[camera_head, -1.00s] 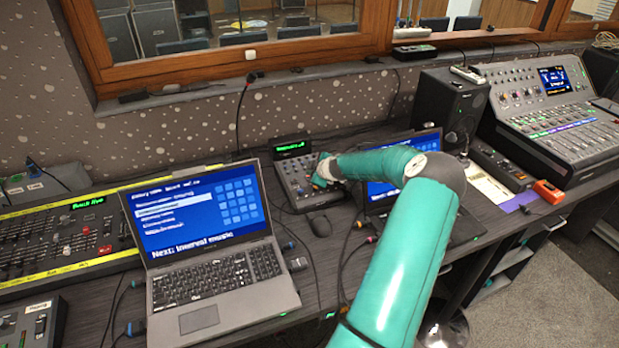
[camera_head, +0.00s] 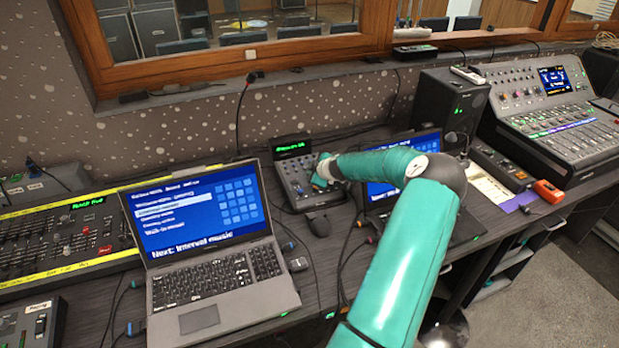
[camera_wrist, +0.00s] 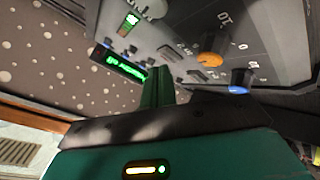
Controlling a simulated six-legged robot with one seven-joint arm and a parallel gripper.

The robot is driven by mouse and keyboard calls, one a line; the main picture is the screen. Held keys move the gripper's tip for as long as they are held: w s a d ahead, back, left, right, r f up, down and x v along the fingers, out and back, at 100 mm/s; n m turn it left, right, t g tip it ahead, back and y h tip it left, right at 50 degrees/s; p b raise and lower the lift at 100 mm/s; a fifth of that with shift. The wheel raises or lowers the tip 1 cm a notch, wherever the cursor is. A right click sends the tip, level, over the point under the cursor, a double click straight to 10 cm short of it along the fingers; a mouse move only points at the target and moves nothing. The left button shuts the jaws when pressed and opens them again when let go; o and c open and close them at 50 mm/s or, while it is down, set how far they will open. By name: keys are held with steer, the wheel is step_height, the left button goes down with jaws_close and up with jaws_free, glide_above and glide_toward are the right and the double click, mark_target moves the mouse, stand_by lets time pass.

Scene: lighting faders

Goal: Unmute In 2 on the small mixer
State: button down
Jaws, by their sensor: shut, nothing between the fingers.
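The small mixer (camera_head: 299,184) sits on the desk between the two laptops, with a lit green display (camera_head: 292,149) at its back. My gripper (camera_head: 320,178) is at the mixer's right side, over its panel. In the wrist view my gripper's shut fingers (camera_wrist: 158,84) point at the panel, close to some small buttons; I cannot tell whether they touch.
An open laptop (camera_head: 222,273) stands at the left front, and a second laptop (camera_head: 432,143) lies partly behind my arm. A dark mouse (camera_head: 320,225) lies just in front of the mixer. A black speaker (camera_head: 447,108) and large console (camera_head: 560,115) stand right.

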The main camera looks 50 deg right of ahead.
steer(key=shift+r, duration=0.2)
steer(key=r, duration=0.5)
steer(key=shift+s+a+r, duration=0.15)
steer(key=shift+s+r, duration=0.15)
steer(key=shift+r, duration=0.1)
stand_by(0.6)
